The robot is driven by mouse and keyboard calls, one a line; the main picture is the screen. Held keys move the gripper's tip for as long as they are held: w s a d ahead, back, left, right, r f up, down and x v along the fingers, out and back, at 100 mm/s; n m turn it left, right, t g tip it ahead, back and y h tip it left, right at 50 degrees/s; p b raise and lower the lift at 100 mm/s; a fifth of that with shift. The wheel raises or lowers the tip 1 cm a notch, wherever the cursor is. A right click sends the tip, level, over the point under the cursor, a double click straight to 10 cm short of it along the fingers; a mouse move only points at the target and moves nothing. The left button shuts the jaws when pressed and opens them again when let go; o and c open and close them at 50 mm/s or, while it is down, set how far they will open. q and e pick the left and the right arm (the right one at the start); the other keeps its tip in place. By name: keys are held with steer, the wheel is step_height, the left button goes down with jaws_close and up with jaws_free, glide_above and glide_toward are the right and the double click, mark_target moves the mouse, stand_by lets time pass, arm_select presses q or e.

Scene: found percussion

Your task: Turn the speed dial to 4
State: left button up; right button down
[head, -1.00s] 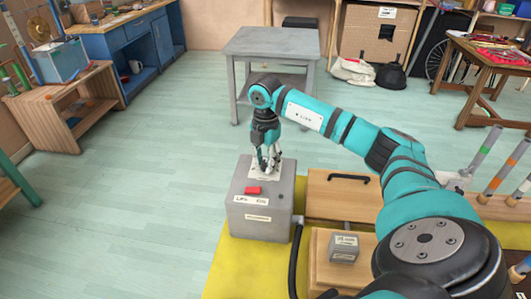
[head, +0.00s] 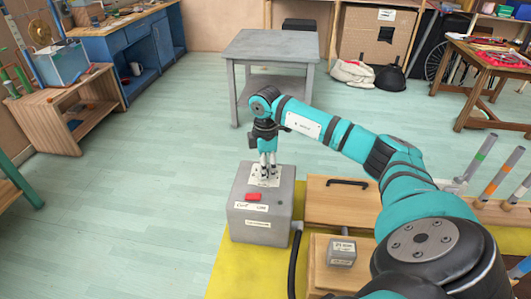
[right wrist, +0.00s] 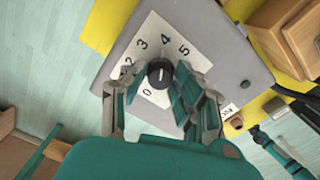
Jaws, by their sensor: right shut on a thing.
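The speed dial (right wrist: 160,73) is a round black knob on a white number plate (right wrist: 196,60), on top of a grey box (head: 258,233). The numbers 0, 2, 3, 4 and 5 show around it; a finger partly hides the plate near 1. A pale mark on the knob points roughly up in the right wrist view, near 4; I cannot read it exactly. My right gripper (head: 268,167) points down over the plate, its fingers shut on the dial from both sides. In the head view the fingers hide the dial. My left gripper is not in view.
A red button (head: 253,197) sits on the box's front top edge. The box stands on a yellow mat (head: 232,270). A wooden drawer unit (head: 340,205), a black cable (head: 294,262) and a small grey block (head: 342,252) are to its right. Floor left of the box is clear.

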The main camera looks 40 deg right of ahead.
stand_by(0.3)
steer(key=c, duration=1)
jaws_free()
step_height(320, 180, up, 12)
